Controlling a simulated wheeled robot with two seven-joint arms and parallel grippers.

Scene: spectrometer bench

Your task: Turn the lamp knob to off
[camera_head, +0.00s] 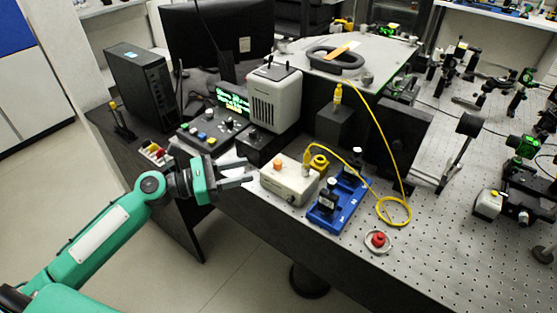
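My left gripper (243,172) reaches in from the left on its green arm. Its fingers are apart, with nothing seen between them, close to the left side of a beige box (288,182). The box has an orange knob or button (278,165) on top and a yellow cable. Behind it stands a pale vented housing (275,100), which looks like the lamp. A small dark knob (253,134) shows near its foot, by a black box (257,150). I cannot tell which knob is the lamp's, or its setting. My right gripper is out of view.
A control panel (212,132) with several buttons and a lit green display (233,98) stand behind the gripper. A blue holder (338,203) and a red button (378,241) lie right of the beige box. A yellow cable (385,105) loops over the perforated bench (430,240).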

